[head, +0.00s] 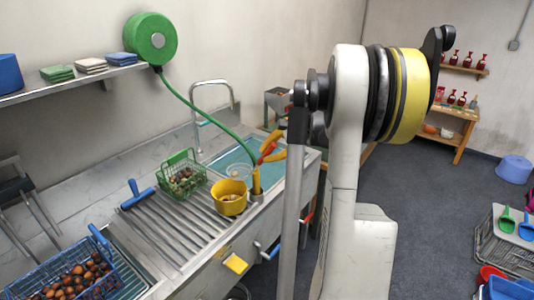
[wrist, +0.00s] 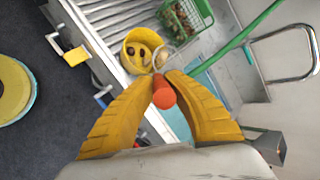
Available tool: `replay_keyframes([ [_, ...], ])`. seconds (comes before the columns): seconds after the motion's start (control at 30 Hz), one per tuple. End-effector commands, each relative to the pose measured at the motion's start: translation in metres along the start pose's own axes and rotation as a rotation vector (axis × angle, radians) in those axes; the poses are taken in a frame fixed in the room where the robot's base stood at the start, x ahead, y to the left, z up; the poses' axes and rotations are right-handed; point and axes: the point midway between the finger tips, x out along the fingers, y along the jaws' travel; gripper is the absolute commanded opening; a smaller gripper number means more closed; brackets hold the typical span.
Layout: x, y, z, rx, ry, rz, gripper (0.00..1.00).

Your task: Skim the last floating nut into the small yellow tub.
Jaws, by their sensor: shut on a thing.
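My gripper (head: 271,149) is shut on the orange-red handle of a skimmer (wrist: 164,93), above the near side of the sink. The handle sits between its two yellow fingers in the wrist view. The skimmer's pale round head (head: 238,171) shows just above and behind the small yellow tub (head: 229,204). In the wrist view the head overlaps the right rim of the tub (wrist: 130,66). Several brown nuts lie in the tub. I cannot tell whether a nut lies in the skimmer head. The sink (head: 232,158) holds bluish water; no floating nut can be made out there.
A green basket of nuts (head: 180,174) stands left of the tub on the ribbed drainboard (head: 165,225). A blue crate of chestnuts (head: 108,284) is at the front left. A green hose (head: 196,108) and a tap (head: 232,92) rise by the sink.

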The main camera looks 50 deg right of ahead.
Motion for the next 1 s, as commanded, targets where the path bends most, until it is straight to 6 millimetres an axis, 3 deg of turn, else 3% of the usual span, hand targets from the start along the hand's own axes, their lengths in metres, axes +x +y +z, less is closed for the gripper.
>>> replay_keyframes([
  [0.1, 0.008, 0.006, -0.004, -0.002, 0.002, -0.001, 0.00],
  [1.0, 0.022, 0.035, 0.060, -0.361, 0.376, -0.093, 0.00],
])
